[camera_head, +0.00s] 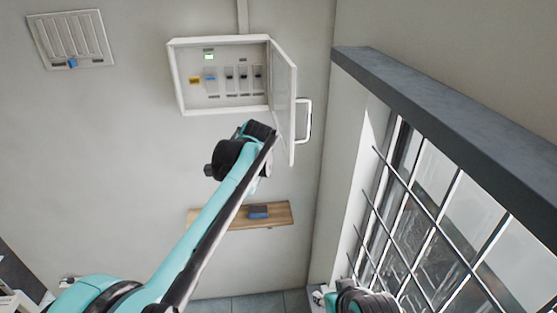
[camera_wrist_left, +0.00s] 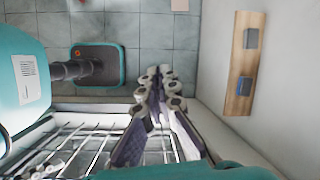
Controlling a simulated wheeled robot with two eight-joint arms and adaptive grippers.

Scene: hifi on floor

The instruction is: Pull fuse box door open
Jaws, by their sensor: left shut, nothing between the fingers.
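The fuse box (camera_head: 174,80) is a white wall cabinet in the head view. Its door (camera_head: 284,100) stands swung out from the right side, and switches inside show. A white bar handle (camera_head: 309,120) is on the door's outer face. My left arm reaches up from the lower left and ends just below the box, by the door's lower part; its fingers cannot be made out there. In the left wrist view my left gripper (camera_wrist_left: 160,85) is shut with nothing between its fingers. The fuse box is not in that view. My right gripper is not in view.
A wooden shelf (camera_head: 277,214) with a blue item (camera_head: 258,211) is on the wall below the box. A barred window (camera_head: 440,220) and a dark ledge (camera_head: 430,110) are at the right. A vent (camera_head: 85,35) is at the upper left.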

